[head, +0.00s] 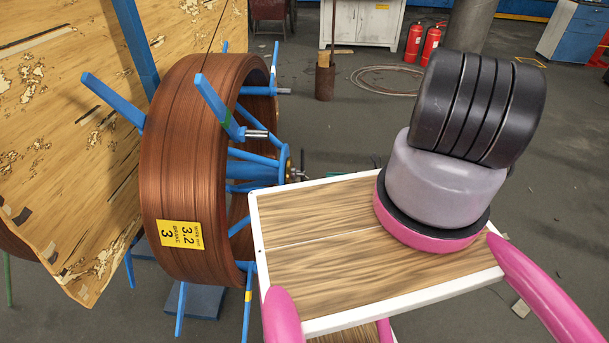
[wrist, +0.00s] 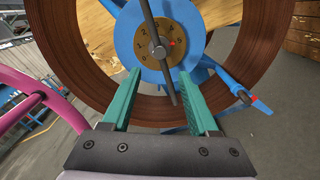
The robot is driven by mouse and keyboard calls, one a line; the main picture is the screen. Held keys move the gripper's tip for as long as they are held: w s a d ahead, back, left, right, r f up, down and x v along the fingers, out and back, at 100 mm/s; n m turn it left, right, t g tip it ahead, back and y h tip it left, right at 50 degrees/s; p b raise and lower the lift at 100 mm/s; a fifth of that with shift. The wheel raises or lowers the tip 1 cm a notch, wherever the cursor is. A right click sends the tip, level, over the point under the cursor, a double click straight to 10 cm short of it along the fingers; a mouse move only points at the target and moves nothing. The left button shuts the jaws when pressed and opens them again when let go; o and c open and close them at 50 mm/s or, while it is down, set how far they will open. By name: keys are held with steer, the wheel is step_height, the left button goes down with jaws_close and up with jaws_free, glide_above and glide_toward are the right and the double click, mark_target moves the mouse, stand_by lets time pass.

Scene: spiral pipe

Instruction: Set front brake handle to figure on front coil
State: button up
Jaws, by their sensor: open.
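The front coil (head: 195,165) is a large copper-brown reel on blue spokes at the left in the head view. Its yellow label (head: 180,235), turned sideways, reads 3.2 and "brake 3". In the wrist view a dark bar handle (wrist: 150,22) crosses a brass dial (wrist: 182,38) on the blue hub (wrist: 128,40). It runs almost upright, leaning slightly. A small red mark shows right of the dial's centre; the dial figures are too small to read surely. My gripper (wrist: 158,75) has its green fingers apart, with the handle's lower end appearing between them; contact cannot be told.
A worn wooden panel (head: 60,130) stands at the left. Red extinguishers (head: 430,45) and a white cabinet (head: 362,22) are far behind.

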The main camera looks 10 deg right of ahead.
steer(key=x, duration=1)
steer(key=shift+a, duration=0.3)
jaws_close()
stand_by(1.0)
